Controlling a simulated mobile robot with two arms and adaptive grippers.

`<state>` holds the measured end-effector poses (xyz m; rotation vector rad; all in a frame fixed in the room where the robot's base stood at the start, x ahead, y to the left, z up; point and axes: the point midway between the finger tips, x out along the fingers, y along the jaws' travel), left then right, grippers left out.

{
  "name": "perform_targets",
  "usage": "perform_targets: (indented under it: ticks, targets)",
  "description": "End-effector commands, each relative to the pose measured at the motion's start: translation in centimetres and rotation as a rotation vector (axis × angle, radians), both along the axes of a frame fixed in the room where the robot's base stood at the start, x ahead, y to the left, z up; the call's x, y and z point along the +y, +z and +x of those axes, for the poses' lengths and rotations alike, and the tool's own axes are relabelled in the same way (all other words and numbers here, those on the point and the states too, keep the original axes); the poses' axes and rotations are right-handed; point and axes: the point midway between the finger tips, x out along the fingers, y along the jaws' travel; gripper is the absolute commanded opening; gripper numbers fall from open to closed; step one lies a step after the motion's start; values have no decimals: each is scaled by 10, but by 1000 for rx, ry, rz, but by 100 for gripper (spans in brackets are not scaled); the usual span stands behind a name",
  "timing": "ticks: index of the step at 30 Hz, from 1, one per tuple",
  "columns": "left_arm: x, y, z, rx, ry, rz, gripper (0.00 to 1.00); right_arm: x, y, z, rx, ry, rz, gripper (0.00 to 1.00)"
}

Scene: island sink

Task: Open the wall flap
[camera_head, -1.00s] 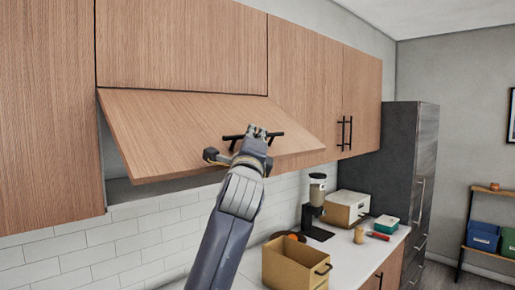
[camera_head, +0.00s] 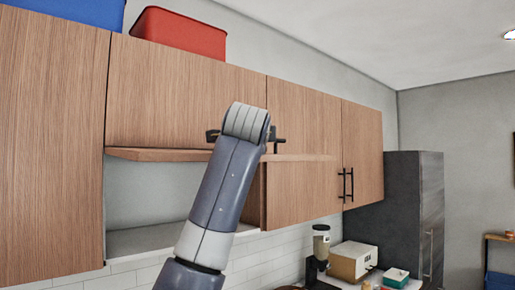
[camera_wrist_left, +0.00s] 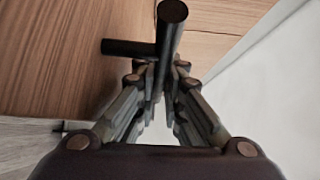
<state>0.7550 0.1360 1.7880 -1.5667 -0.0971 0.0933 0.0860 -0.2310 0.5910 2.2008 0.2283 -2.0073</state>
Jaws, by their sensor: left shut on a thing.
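The wall flap (camera_head: 155,154) is a wood-grain panel, swung up so that it stands out about level from the cabinet and shows nearly edge-on. The compartment under it is open and looks empty. The flap's black bar handle (camera_head: 277,142) shows just right of my left arm. In the wrist view the handle (camera_wrist_left: 172,18) passes between the fingers of my left gripper (camera_wrist_left: 160,78), which is shut on it. In the head view my arm hides the fingers and the middle of the handle. My right gripper is in neither view.
Closed wood cabinets (camera_head: 305,110) flank the flap. A red bin (camera_head: 180,32) and a blue bin (camera_head: 75,8) stand on top. A coffee grinder (camera_head: 320,242) and a box-shaped appliance (camera_head: 352,262) stand below right, before a dark fridge (camera_head: 415,215).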

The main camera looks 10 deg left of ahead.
Motion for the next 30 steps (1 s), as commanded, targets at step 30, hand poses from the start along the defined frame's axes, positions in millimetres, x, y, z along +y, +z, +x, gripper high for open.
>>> perform_targets:
  ticks: [30]
  targets:
    - [1,4,-5,5,2,-9,18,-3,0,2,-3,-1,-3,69]
